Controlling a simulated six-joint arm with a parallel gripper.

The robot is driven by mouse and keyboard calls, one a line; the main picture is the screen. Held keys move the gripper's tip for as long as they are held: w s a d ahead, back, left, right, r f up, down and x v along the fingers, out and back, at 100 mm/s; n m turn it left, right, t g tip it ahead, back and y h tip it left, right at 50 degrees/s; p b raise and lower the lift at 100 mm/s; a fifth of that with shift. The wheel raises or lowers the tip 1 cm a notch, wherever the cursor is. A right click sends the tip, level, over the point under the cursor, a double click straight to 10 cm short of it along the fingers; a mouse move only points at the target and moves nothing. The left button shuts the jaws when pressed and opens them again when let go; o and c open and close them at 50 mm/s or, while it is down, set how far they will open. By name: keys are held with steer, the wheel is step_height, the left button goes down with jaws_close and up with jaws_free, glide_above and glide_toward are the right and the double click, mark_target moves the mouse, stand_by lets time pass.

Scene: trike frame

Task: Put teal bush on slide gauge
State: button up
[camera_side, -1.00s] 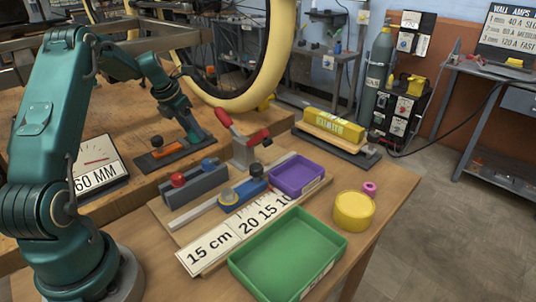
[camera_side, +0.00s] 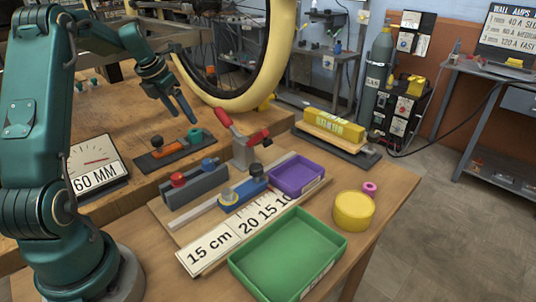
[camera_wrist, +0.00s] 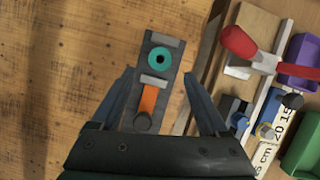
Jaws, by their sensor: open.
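The teal bush (camera_side: 195,135) is a short ring with a dark hole. It rests at the far end of a black plate with an orange slider and dark knob, which I take as the slide gauge (camera_side: 151,163). In the wrist view the bush (camera_wrist: 159,59) lies flat on the gauge plate, between two pale cross bars, with the orange slider (camera_wrist: 148,98) beyond the nearer bar. My gripper (camera_side: 181,117) is open and empty, raised above the bush. In the wrist view its fingers (camera_wrist: 160,75) stand apart on either side of the gauge, clear of the bush.
A red-handled clamp (camera_side: 240,140) stands right of the gauge, beside a grey block with red and blue knobs (camera_side: 195,186). Purple (camera_side: 297,178) and green (camera_side: 288,262) trays are at the right. Bare wood lies around the gauge.

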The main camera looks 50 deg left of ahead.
steer(key=v, duration=0.5)
steer(key=s+d+r+m, duration=0.1)
steer(key=d+r+m, duration=0.1)
steer(key=d+m, duration=0.7)
steer(key=s+d+r+m, duration=0.2)
steer(key=d+m, duration=0.6)
steer(key=d, duration=0.1)
steer(key=s+d+f+m, duration=0.1)
steer(key=s+d+m, duration=0.4)
steer(key=m, duration=0.5)
steer(key=s+d+f+m+t, duration=0.1)
steer(key=s+d+f+m, duration=0.1)
steer(key=s+d+m, duration=0.4)
steer(key=m, duration=0.5)
steer(key=shift+s+h, duration=0.15)
steer(key=shift+h, duration=0.25)
